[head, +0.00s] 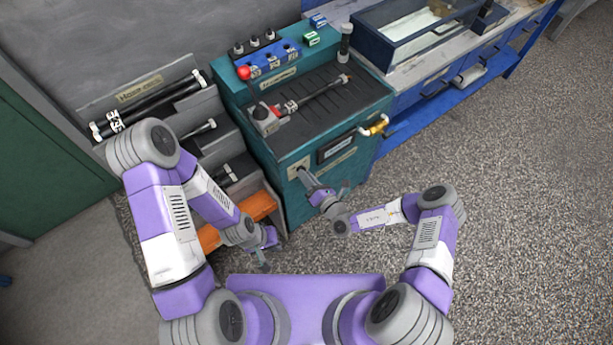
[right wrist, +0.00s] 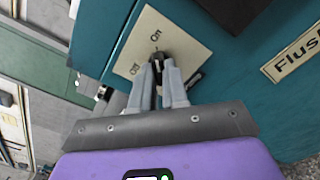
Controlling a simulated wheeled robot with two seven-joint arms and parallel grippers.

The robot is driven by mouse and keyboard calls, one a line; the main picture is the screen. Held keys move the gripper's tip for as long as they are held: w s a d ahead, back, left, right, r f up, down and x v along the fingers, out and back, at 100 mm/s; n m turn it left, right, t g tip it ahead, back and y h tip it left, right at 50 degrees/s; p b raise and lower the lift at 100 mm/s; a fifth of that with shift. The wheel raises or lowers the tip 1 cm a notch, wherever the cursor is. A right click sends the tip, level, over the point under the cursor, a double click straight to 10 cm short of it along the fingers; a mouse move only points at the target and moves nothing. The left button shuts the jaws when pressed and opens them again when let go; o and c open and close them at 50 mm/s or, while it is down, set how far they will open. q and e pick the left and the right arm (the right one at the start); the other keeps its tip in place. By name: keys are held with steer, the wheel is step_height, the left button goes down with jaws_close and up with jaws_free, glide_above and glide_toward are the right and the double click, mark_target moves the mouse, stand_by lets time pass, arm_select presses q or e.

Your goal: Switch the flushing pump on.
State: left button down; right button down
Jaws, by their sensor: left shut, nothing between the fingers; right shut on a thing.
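The flushing pump's switch is a small dark knob (right wrist: 158,58) on a cream plate (right wrist: 185,37) with two small labels, on the teal bench's front. The plate also shows in the head view (head: 294,172). A sign beginning "Flush" (right wrist: 297,54) is to its right in the right wrist view. My right gripper (right wrist: 158,66) is shut on the knob, its fingers on either side of it and partly hiding it. In the head view my right gripper (head: 304,174) reaches the bench front. My left gripper (head: 263,265) is shut and empty, hanging low before the orange shelf.
The teal bench (head: 290,215) carries a red button (head: 243,72), a hose (head: 318,91) and a blue block of connectors (head: 270,62). A stepped hose rack (head: 195,105) stands to its left. A brass tap (head: 379,126) sticks out at right. Open floor lies right.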

steer(key=c, duration=1.1)
jaws_free()
steer(key=shift+c, duration=0.2)
steer(key=p+v, duration=0.1)
steer(key=v, duration=0.6)
steer(key=shift+s, duration=0.25)
steer(key=shift+d, duration=0.1)
